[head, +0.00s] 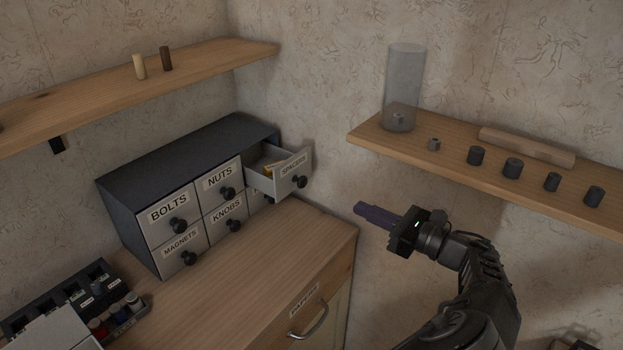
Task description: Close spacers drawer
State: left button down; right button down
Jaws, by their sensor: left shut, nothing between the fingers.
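The spacers drawer (290,166) is the upper right drawer of the small dark cabinet (190,155). It is pulled open, its labelled front and black knob standing out from the cabinet. Something yellow-orange lies inside it, partly hidden by the drawer's front. My left gripper (362,210) is shut and empty. It is in the air to the right of the drawer and lower in the picture, its fingers pointing left, apart from the drawer front.
The bolts, nuts, magnets and knobs drawers look shut. The cabinet stands on a wooden counter (235,275). A right shelf (460,158) holds a glass cylinder (403,85), several dark cylinders and a wooden bar. A left shelf (110,88) hangs above. A dark rack (75,295) sits lower left.

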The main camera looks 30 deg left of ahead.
pick_arm(q)
jog(key=shift+a, duration=0.1)
dwell(0.3)
jog(key=p, duration=0.3)
send_near(305, 183)
jog(key=a, duration=0.6)
jog(key=shift+w+a, duration=0.25)
jog(key=shift+a, duration=0.15)
jog(key=a, duration=0.7)
jog(key=w+a, duration=0.1)
jog(key=a, duration=0.3)
jog(key=shift+r, duration=0.2)
